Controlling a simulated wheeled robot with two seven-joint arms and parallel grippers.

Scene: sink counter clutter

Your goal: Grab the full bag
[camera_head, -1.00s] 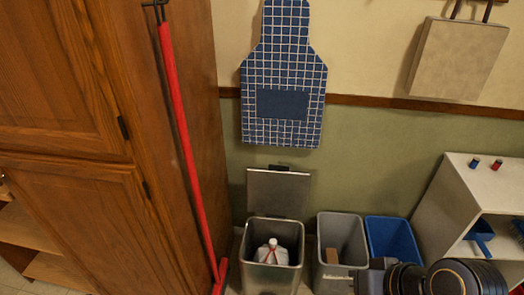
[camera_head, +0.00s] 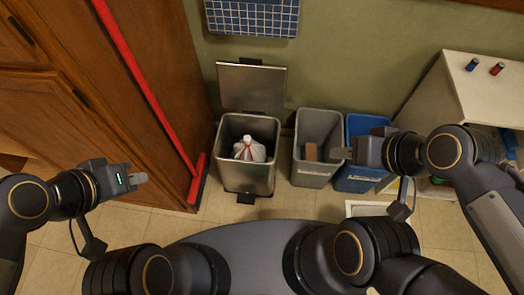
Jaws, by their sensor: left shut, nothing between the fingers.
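The full bag (camera_head: 250,150) is white with a red tie at its top. It sits inside the metal step bin (camera_head: 248,183), whose lid (camera_head: 250,88) stands open against the wall. My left gripper (camera_head: 140,179) is shut and empty, left of the bin and in front of the wooden cabinet, well apart from the bag. My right gripper (camera_head: 338,154) is to the right of the bag, over the grey bin; its fingers are small and I cannot tell whether they are open. The lower part of the bag is hidden by the bin walls.
A grey bin (camera_head: 316,175) holding a brown item and a blue bin (camera_head: 366,126) stand right of the metal bin. A red-handled broom (camera_head: 150,92) leans by the cabinet (camera_head: 60,95). A white shelf (camera_head: 440,95) is at right. Tiled floor is free in front.

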